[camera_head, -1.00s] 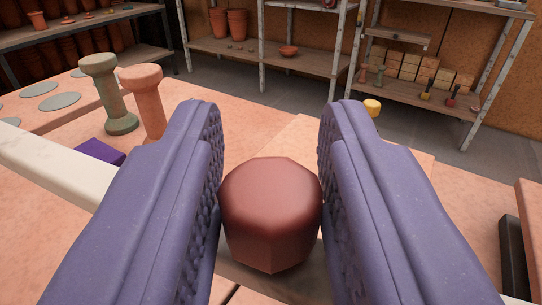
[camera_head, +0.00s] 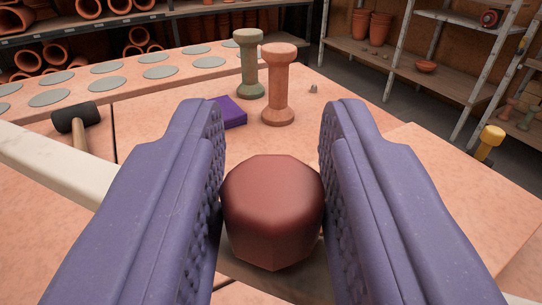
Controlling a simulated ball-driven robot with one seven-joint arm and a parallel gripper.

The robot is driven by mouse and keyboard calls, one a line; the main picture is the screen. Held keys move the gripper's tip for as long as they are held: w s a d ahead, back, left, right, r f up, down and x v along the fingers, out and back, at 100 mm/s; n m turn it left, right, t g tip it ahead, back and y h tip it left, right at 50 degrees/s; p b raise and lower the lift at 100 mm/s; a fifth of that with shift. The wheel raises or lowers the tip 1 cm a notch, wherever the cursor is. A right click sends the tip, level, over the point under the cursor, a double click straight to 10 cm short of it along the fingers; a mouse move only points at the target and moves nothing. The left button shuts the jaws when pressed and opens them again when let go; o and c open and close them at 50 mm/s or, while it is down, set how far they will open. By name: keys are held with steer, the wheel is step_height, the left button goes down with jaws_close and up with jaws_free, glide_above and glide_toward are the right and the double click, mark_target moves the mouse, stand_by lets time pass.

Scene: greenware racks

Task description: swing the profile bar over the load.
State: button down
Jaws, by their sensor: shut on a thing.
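My gripper (camera_head: 272,190) is shut on a dark red, faceted knob (camera_head: 274,210), with one purple padded finger on each side. A pale, cream-coloured bar (camera_head: 55,160) runs in from the left edge and passes behind the left finger. It looks like the profile bar; its join to the knob is hidden by the finger. A brown-grey strip (camera_head: 262,276) shows just below the knob. I cannot tell which thing is the load.
A green spool-shaped post (camera_head: 250,68) and a salmon one (camera_head: 278,88) stand beyond the fingers, near a purple block (camera_head: 231,112). A black-headed mallet (camera_head: 76,118) lies left. A yellow knobbed piece (camera_head: 489,143) is at right. Shelves (camera_head: 400,65) stand behind.

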steer(key=c, duration=0.9)
jaws_free()
steer(key=s, duration=0.2)
steer(key=s+p, duration=0.1)
steer(key=s, duration=0.4)
steer(key=shift+s+d+p, duration=0.35)
steer(key=shift+s+p, duration=0.05)
steer(key=shift+c, duration=0.2)
